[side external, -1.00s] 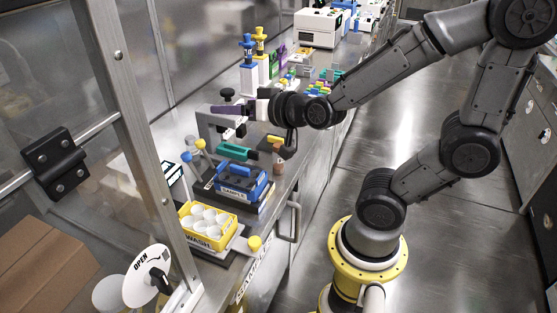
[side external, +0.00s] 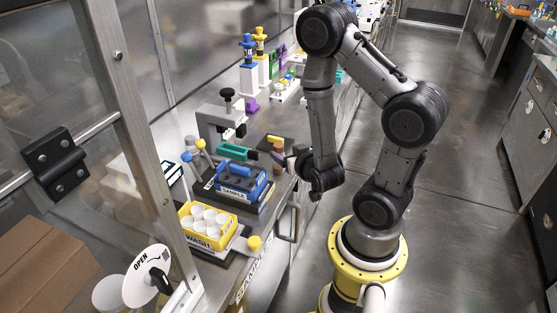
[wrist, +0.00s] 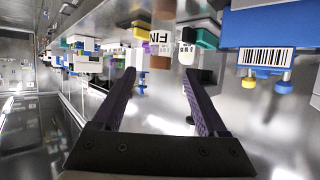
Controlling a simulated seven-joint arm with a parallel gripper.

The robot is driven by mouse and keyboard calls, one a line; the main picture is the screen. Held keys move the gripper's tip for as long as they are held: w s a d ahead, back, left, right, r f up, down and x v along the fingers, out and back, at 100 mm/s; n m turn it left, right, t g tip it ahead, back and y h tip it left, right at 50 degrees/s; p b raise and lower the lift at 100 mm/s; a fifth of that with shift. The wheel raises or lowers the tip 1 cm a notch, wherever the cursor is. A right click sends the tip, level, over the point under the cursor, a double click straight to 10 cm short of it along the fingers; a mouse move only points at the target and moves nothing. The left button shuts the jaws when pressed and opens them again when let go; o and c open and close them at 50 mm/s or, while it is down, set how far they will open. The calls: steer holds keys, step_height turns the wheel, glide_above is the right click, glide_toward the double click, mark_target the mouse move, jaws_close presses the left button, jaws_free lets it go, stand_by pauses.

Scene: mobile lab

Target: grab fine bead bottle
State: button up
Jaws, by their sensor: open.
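The fine bead bottle (side external: 278,153), small and brownish with a pale label, stands near the bench's front edge, left of my gripper in the side external view. In the wrist view the bottle (wrist: 161,38) shows a white label reading "FIN", with brown parts above and below it. My gripper (wrist: 158,70) is open, its two purple fingers spread apart. The bottle appears in line with the gap between the fingertips, beyond them; I see no contact. In the side external view the fingers are mostly hidden behind my wrist.
A blue "SAMPLE" rack (side external: 240,183) and a yellow "WASH" tray (side external: 207,238) stand left of and in front of the bottle. A grey fixture with a black knob (side external: 227,94) stands behind. A bench handle (side external: 294,218) juts out over the open floor.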

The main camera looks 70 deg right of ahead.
mark_target(275, 146)
steer(key=x, duration=1)
steer(key=shift+w+d, duration=0.1)
jaws_close()
